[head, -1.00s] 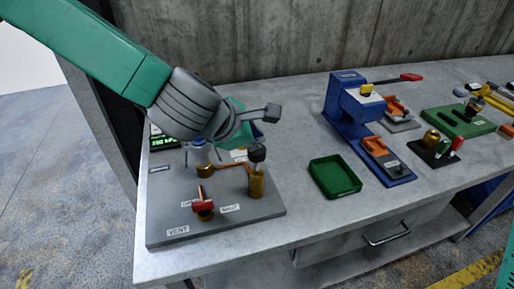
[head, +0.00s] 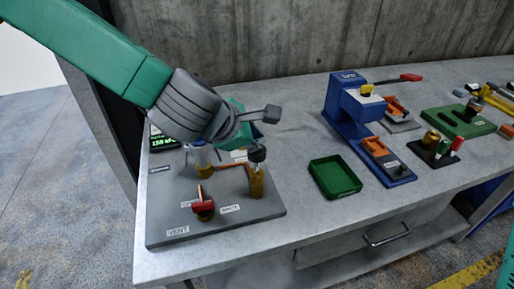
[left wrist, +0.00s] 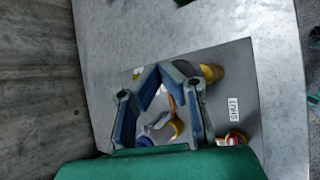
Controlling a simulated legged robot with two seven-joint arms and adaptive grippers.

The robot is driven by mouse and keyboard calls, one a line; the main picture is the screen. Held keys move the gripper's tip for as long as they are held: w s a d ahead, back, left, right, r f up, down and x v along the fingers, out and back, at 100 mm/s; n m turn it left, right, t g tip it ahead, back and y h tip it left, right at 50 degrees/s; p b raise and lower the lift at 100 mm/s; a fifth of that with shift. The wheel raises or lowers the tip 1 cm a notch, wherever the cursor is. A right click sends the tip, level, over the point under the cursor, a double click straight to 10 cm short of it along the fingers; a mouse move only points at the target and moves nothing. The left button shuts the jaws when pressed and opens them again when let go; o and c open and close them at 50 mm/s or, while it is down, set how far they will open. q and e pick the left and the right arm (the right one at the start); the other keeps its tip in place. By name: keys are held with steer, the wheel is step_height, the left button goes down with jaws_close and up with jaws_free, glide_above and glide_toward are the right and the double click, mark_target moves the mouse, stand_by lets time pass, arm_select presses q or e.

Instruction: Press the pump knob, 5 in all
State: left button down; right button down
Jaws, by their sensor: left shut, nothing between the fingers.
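The pump has a dark round knob (head: 257,155) on a short stem above a brass cylinder (head: 257,183), at the right side of a grey panel (head: 240,222). The cylinder also shows in the left wrist view (left wrist: 212,73). My left gripper (head: 250,147) is shut and empty, pointing down, with its tips at the knob; they look in contact with its top. In the left wrist view the fingers (left wrist: 180,70) converge over the pump and hide the knob. A green readout (head: 163,143) stands behind the panel, partly hidden by my arm. My right gripper is out of view.
A red-handled valve (head: 203,206) stands at the panel's front, beside small labels. A green tray (head: 335,177) and a blue press (head: 362,125) stand to the right. Bare tabletop lies between panel and tray. A concrete wall is behind.

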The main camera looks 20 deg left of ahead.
mark_target(253, 152)
arm_select(q)
steer(key=shift+f, duration=0.25)
steer(key=shift+s+f+b, duration=0.1)
steer(key=shift+f+b, duration=1.55)
steer(key=shift+f, duration=0.35)
stand_by(1.4)
steer(key=shift+r, duration=0.15)
steer(key=shift+r+p, duration=2.2)
steer(key=shift+r, duration=0.05)
step_height(253, 152, up, 5)
steer(key=p, duration=0.4)
steer(key=shift+r+p, duration=0.1)
steer(key=shift+p, duration=0.3)
stand_by(0.7)
